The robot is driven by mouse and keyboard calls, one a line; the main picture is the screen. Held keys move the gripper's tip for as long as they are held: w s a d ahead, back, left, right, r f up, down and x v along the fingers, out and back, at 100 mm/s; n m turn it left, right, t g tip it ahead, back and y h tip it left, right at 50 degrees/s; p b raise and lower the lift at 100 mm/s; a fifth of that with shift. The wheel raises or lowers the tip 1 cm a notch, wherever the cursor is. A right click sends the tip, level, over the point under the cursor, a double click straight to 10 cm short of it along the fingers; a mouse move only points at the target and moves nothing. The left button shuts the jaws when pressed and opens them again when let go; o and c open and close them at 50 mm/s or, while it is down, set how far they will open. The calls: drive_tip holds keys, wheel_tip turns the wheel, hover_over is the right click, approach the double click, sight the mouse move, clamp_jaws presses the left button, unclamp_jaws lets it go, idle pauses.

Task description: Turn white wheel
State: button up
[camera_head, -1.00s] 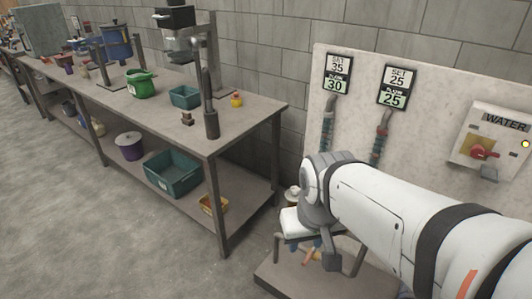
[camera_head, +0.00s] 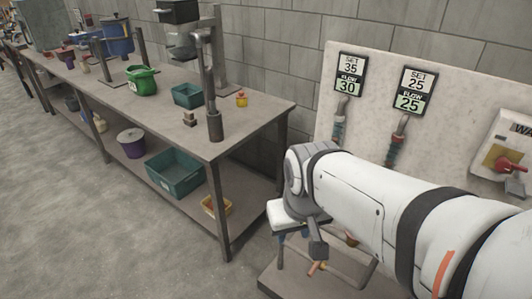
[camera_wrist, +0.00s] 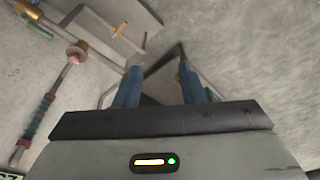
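No white wheel can be clearly made out in either current view; my arm covers the lower part of the pale panel (camera_head: 440,135) in the head view. My gripper (camera_wrist: 162,84) shows two blue fingers spread apart in the wrist view, with nothing held between them. It points down toward the floor and a dark metal frame. Two pipes run down the panel: the left one (camera_head: 339,122) under a sign (camera_head: 350,75) reading set 35, flow 30, and the right one (camera_head: 398,140) under a sign (camera_head: 415,90) reading set 25, flow 25.
A workbench (camera_head: 255,118) with a lower shelf stands left of my arm, holding a green pot (camera_head: 142,80) and teal bins. A water box with a red handle (camera_head: 508,163) is cut off at right. Open floor (camera_head: 90,220) lies at left.

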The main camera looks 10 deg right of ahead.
drive_tip(key=shift+o, duration=1.3)
drive_tip(key=shift+w, duration=0.1)
drive_tip(key=shift+o, duration=0.6)
drive_tip(key=shift+w+d+f+n+g, duration=0.2)
drive_tip(key=shift+w+f+n+g, duration=0.05)
drive_tip(key=shift+w+n+g, duration=0.05)
drive_tip(key=shift+o, duration=0.4)
drive_tip(key=w+d+f+n+g+h+b, duration=0.1)
drive_tip(key=w+d+f+n+h, duration=0.1)
drive_tip(key=w, duration=0.3)
drive_tip(key=w+d+f+n+g+h+b, duration=0.2)
drive_tip(key=w+d+f+n+h, duration=0.1)
drive_tip(key=w, duration=0.2)
drive_tip(key=shift+w+d+f+g, duration=0.2)
drive_tip(key=shift+d+f+g, duration=0.05)
drive_tip(key=shift+f+g, duration=0.05)
drive_tip(key=w+d+f+n+t+h+b, duration=0.1)
drive_tip(key=w+d+f+n+h+b, duration=0.15)
drive_tip(key=w+f+n+h, duration=0.7)
drive_tip(key=w+d+f+n+t+h+b, duration=0.1)
drive_tip(key=w+f+n+h+b, duration=0.25)
drive_tip(key=w+f, duration=1.2)
drive_tip(key=shift+m, duration=0.3)
drive_tip(key=d, duration=0.8)
drive_tip(key=shift+s+f, duration=0.3)
drive_tip(key=shift+s, duration=0.05)
